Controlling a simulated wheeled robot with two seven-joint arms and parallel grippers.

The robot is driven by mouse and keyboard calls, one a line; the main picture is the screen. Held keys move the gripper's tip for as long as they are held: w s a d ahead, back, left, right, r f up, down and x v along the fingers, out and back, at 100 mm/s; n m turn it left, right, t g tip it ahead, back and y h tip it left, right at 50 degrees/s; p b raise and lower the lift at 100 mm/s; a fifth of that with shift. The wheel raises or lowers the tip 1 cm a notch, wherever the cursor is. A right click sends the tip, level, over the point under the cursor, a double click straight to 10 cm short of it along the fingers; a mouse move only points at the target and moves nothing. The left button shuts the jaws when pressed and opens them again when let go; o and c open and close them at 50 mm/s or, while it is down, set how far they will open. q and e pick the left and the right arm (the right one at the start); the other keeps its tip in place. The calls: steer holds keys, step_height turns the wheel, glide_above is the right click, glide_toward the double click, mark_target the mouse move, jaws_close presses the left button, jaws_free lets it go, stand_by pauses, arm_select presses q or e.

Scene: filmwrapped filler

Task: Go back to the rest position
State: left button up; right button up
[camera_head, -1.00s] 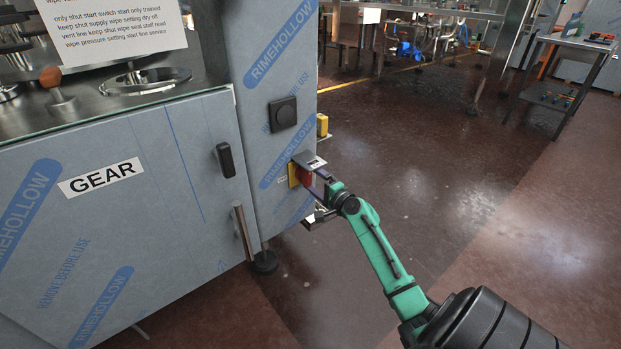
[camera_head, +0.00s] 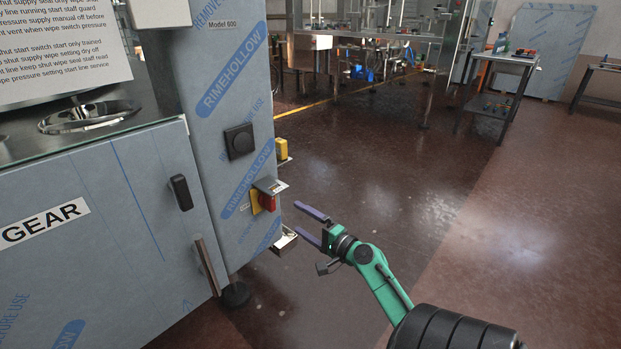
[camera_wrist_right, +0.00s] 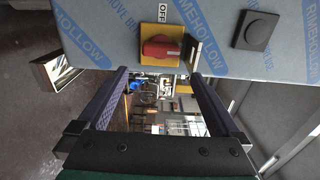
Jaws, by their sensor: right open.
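My right gripper (camera_head: 311,226) is open and empty, its two purple-grey fingers apart and pointing at the machine. It stands clear of the red switch knob (camera_head: 266,201), which sits on a yellow plate on the side of the film-wrapped machine (camera_head: 212,120). In the right wrist view the red knob (camera_wrist_right: 160,48) lies ahead, beyond the fingers (camera_wrist_right: 152,98), with an "OFF" label (camera_wrist_right: 162,12) beside its yellow plate. My left gripper is in neither view.
The machine's cabinet with the "GEAR" label (camera_head: 45,222) fills the left. A black square fitting (camera_head: 239,141) is above the switch. A small metal tray (camera_head: 284,240) juts out below it. Open brown floor (camera_head: 480,230) lies to the right, with a trolley (camera_head: 500,95) further back.

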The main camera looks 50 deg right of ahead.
steer(key=shift+s, duration=1.45)
